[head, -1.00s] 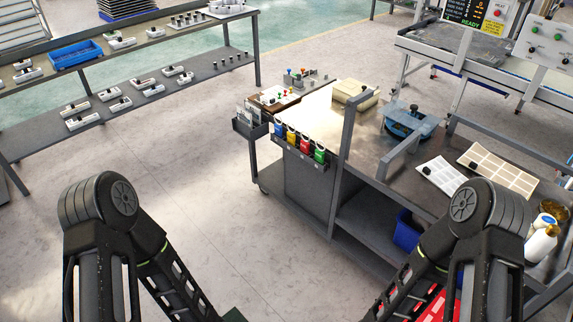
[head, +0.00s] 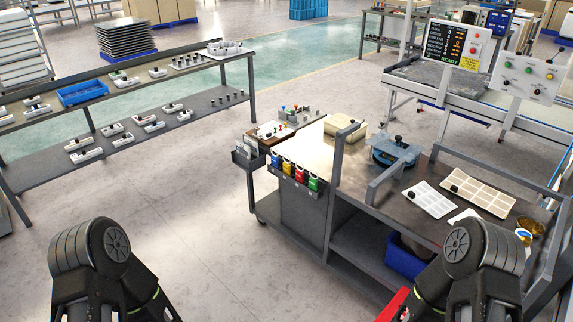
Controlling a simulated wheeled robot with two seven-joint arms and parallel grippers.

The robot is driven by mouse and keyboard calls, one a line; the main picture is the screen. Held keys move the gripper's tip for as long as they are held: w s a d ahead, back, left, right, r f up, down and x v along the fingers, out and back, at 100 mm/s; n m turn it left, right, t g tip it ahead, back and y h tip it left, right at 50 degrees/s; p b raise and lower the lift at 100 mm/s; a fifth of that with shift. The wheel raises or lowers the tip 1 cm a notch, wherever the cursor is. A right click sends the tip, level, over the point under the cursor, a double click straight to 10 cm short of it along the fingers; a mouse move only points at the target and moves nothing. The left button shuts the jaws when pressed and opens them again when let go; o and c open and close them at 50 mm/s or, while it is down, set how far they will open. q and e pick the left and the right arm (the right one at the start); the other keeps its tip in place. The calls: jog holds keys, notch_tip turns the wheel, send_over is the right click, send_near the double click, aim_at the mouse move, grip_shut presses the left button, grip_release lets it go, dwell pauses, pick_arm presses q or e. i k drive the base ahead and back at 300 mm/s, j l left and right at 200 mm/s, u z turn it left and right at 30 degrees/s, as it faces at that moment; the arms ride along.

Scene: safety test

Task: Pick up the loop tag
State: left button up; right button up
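No thing that I can clearly tell as the loop tag shows in the head view. A small dark holder (head: 249,158) with pale upright pieces is fixed at the bench's far left corner. Both my arms show at the bottom edge, but neither gripper is in view.
Bench top holds a blue fixture (head: 394,152), a cream box (head: 344,127), white trays (head: 480,192) and a small control panel (head: 286,121). A blue bin (head: 408,255) sits below. A long shelf (head: 150,125) stands left. Floor between shelf and bench is clear.

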aim_at(286, 167)
jog(key=z, duration=0.5)
jog(key=i+l+z, duration=0.1)
jog(key=z, duration=0.4)
jog(key=i+z, duration=0.1)
jog(key=z, duration=0.9)
jog(key=i+z, duration=0.1)
jog(key=z, duration=0.4)
jog(key=j+z, duration=0.15)
jog(key=z, duration=0.3)
jog(key=i+z, duration=0.1)
jog(key=z, duration=0.4)
